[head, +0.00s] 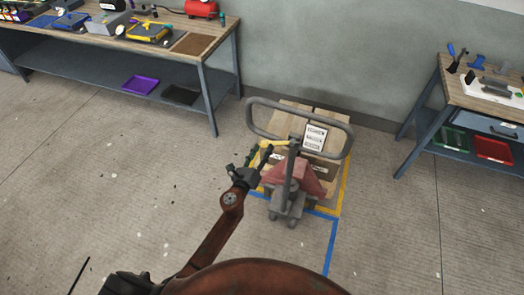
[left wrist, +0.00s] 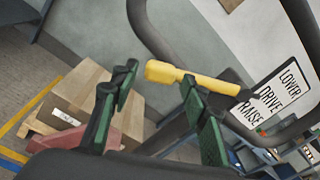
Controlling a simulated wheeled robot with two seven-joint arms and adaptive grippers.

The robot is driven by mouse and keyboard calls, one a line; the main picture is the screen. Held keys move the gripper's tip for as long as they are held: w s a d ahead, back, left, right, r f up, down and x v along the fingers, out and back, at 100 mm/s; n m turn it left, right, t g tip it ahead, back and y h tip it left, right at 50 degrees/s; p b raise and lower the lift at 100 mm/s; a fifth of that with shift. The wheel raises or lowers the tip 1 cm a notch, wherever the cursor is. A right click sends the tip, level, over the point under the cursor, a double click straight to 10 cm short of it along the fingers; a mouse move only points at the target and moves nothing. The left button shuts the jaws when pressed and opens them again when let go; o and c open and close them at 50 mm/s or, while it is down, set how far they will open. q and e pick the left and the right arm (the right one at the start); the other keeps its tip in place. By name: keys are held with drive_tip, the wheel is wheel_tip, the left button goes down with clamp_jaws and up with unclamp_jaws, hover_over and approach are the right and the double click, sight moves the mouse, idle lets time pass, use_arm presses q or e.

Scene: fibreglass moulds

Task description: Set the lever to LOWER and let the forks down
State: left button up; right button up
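The pallet truck has a grey loop handle (head: 346,140) and a red body (head: 308,180). Its yellow lever (head: 275,144) juts left from the handle column and also shows in the left wrist view (left wrist: 165,72). A white plate (left wrist: 280,95) reads LOWER, DRIVE, RAISE; I cannot tell which position the lever is set to. My left gripper (head: 255,163) is open, with its green fingers apart close to the lever. In the left wrist view the lever's tip shows between the fingertips; I cannot tell whether they touch. The forks are hidden under the load. My right gripper is not in view.
Cardboard boxes (head: 292,112) sit on a pallet behind the truck, within yellow and blue floor lines (head: 331,245). A workbench (head: 185,52) stands at the back left and another (head: 470,82) at the right. The floor on the left is mostly clear.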

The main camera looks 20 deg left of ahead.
use_arm(q)
drive_tip(key=c, duration=0.8)
clamp_jaws()
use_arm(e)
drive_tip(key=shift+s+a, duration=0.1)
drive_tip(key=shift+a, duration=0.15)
